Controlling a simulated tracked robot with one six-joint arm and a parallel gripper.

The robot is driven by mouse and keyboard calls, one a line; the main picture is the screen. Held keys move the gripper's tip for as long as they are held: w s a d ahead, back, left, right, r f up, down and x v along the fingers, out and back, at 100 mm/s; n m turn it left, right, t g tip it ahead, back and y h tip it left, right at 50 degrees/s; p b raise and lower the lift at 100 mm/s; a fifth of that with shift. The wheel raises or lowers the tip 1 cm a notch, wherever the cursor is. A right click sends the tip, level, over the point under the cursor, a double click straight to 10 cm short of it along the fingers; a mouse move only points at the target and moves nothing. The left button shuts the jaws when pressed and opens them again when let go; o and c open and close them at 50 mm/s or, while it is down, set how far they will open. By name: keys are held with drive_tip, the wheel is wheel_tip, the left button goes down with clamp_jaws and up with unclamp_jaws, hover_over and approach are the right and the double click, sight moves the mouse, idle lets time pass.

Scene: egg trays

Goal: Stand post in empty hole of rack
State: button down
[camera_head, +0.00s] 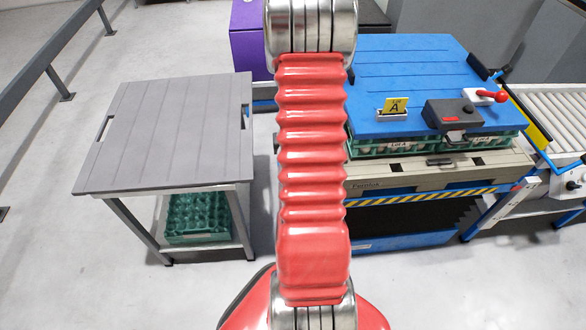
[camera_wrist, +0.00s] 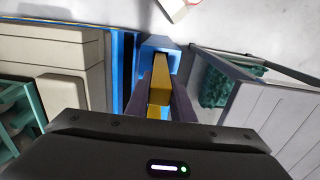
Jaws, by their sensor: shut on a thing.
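In the wrist view my gripper (camera_wrist: 158,108) is shut on a yellow post (camera_wrist: 158,95), which stands out between the two dark fingers. Beyond the fingertips is a blue square tube-like part (camera_wrist: 158,42), perhaps a hole of the rack. The post's far end overlaps it in the picture; I cannot tell whether the end is inside it or above it. In the head view my red arm covers the middle, and neither my gripper nor the post shows. The blue-framed rack base (camera_head: 410,243) stands to the right of the arm.
A grey table (camera_head: 165,130) stands at left, with a green egg tray (camera_head: 195,217) on its lower shelf. At right, a blue top (camera_head: 400,75) lies over green trays (camera_head: 385,148) and a beige pallet (camera_head: 430,172). A roller conveyor (camera_head: 555,115) is at far right.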

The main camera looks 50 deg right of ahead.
drive_tip(key=shift+f, duration=1.7)
drive_tip(key=c, duration=1.5)
unclamp_jaws()
drive_tip(key=shift+o, duration=0.2)
wheel_tip(320, 180, up, 14)
drive_tip(key=shift+f, duration=0.15)
